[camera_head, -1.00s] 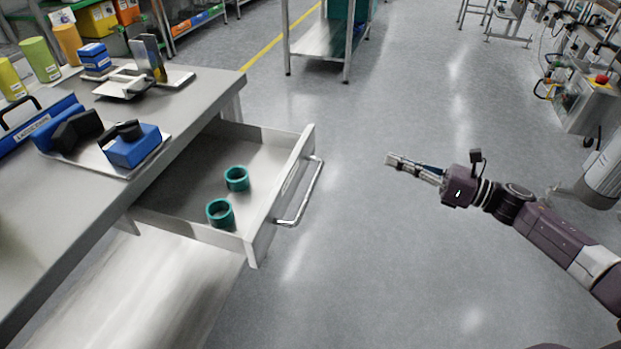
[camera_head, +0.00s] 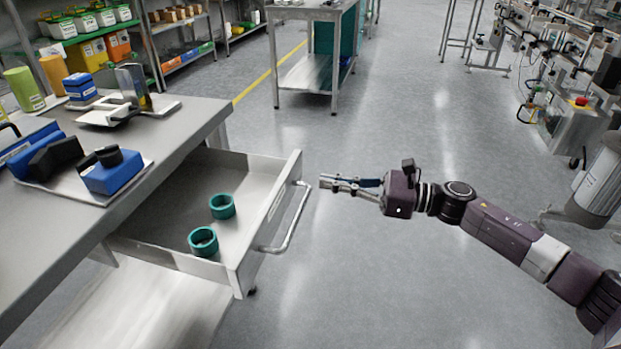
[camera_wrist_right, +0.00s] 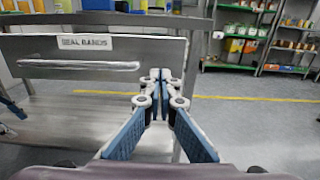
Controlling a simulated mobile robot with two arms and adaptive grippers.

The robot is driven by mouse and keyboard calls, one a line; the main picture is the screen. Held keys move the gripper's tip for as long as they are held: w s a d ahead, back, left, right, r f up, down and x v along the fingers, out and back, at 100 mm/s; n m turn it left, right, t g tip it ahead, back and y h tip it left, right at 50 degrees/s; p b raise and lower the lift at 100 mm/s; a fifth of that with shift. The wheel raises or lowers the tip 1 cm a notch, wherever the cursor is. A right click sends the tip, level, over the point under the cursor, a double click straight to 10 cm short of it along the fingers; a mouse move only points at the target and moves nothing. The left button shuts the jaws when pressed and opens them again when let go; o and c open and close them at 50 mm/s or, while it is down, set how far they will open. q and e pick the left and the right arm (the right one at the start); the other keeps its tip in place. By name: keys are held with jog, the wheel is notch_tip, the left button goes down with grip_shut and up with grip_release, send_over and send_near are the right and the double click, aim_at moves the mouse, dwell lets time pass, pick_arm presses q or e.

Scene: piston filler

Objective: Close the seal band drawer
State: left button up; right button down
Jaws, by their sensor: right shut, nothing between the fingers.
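The seal band drawer (camera_head: 265,216) stands pulled out from under the grey workbench, with its bar handle (camera_head: 292,220) on the front. Two teal ring-shaped bands (camera_head: 222,206) lie inside it. In the right wrist view the drawer front (camera_wrist_right: 150,53) carries a "SEAL BANDS" label above the handle (camera_wrist_right: 80,66). My right gripper (camera_head: 322,182) is shut and empty, a little to the right of the far end of the handle, apart from it as far as I can tell. In the right wrist view its fingertips (camera_wrist_right: 161,75) show near the handle's right end. My left gripper is not in view.
The workbench top (camera_head: 150,135) holds blue and black parts on a tray and several coloured cylinders. A steel table (camera_head: 305,72) and stocked shelves stand at the back. Machinery (camera_head: 565,110) stands at the right. The floor right of the drawer is clear.

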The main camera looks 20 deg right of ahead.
aim_at(216, 172)
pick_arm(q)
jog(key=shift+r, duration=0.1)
pick_arm(e)
jog(key=shift+x, duration=2.35)
